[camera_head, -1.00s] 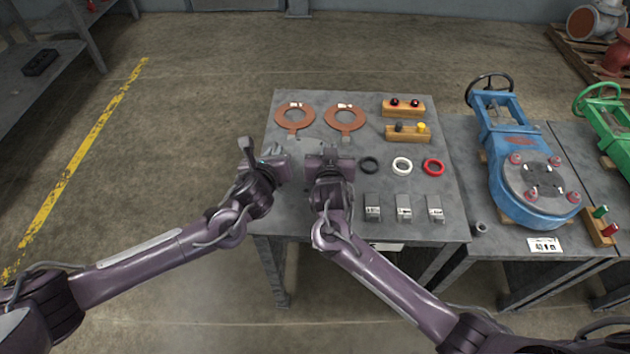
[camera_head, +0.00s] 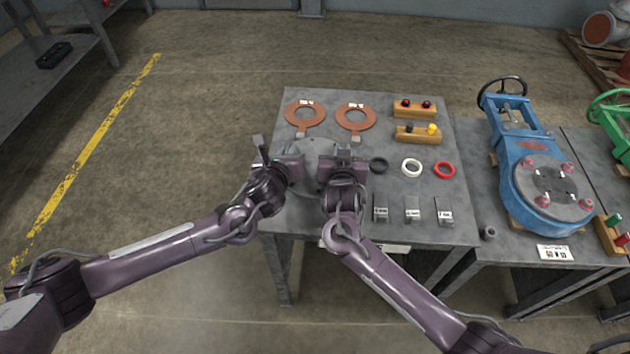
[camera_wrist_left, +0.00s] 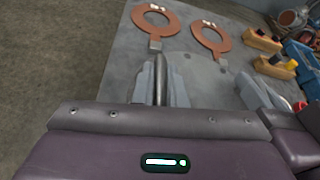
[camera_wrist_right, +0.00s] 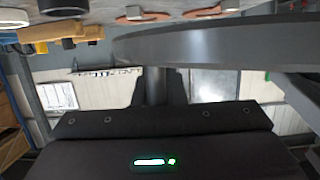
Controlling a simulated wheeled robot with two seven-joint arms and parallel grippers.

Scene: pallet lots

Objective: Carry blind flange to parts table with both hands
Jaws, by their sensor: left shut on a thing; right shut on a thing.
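The blind flange (camera_head: 314,152) is a grey disc, mostly hidden behind my grippers in the head view. In the left wrist view the flange (camera_wrist_left: 196,72) is a flat grey disc; in the right wrist view its dark edge (camera_wrist_right: 200,42) spans the upper part. My left gripper (camera_head: 292,164) is shut on its left side, and my right gripper (camera_head: 343,155) is shut on its near right side. The flange is over the left part of the grey parts table (camera_head: 463,225). I cannot tell whether it touches the top.
Two copper ring gaskets (camera_head: 305,114) (camera_head: 355,118) lie behind the flange. Wooden blocks with knobs (camera_head: 416,136), black, white and red rings (camera_head: 444,170) and several small grey blocks (camera_head: 412,212) occupy the right side. A blue valve (camera_head: 540,185) stands on the adjoining table.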

